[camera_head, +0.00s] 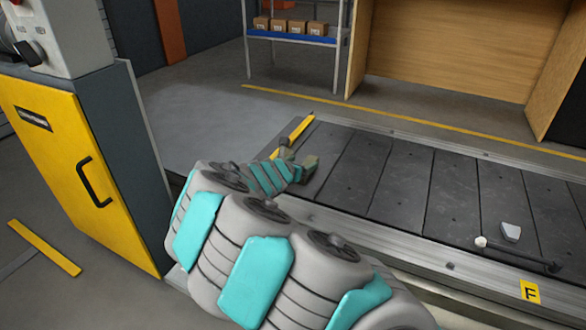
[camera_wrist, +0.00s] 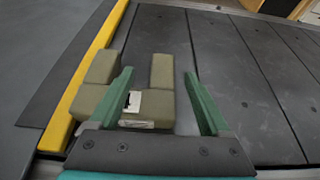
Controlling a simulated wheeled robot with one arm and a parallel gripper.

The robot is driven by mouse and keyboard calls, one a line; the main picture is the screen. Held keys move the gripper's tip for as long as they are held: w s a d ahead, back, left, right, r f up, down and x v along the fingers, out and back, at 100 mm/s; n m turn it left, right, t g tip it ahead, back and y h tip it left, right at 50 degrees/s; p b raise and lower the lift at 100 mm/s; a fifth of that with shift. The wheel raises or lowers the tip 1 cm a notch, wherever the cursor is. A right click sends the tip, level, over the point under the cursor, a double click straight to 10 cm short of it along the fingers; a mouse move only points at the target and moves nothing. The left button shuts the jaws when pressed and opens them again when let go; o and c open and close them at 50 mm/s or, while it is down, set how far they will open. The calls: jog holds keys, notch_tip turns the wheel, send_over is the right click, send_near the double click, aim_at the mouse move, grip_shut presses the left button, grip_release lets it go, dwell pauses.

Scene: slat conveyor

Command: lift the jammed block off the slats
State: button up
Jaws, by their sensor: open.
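The jammed block (camera_wrist: 162,72) is olive-green, with raised parts around a central gap and a small white label at its near side. It lies on the dark slats (camera_wrist: 240,80) close to the yellow edge strip (camera_wrist: 92,62). My gripper (camera_wrist: 160,84) is open in the wrist view, its green fingers spread over the block. The left finger crosses the block near the gap; the right finger is just right of it. I cannot tell the height between them. In the head view the block (camera_head: 309,166) shows partly beside my gripper (camera_head: 287,150), at the conveyor's left end.
The slat conveyor (camera_head: 400,180) runs right, with a small pale piece (camera_head: 511,232) and a dark bar by its near rail. A yellow cabinet (camera_head: 75,170) stands left. A shelf with cartons (camera_head: 290,27) and a wooden enclosure (camera_head: 450,50) stand behind. The right-hand slats beside my gripper look clear.

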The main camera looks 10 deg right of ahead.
aim_at(309, 162)
jog(key=x, duration=0.3)
jog(key=f+b+x, duration=0.1)
jog(key=shift+d+f, duration=0.1)
jog(key=shift+d, duration=0.2)
jog(key=shift+w+d, duration=0.3)
jog(key=shift+c, duration=0.3)
grip_shut()
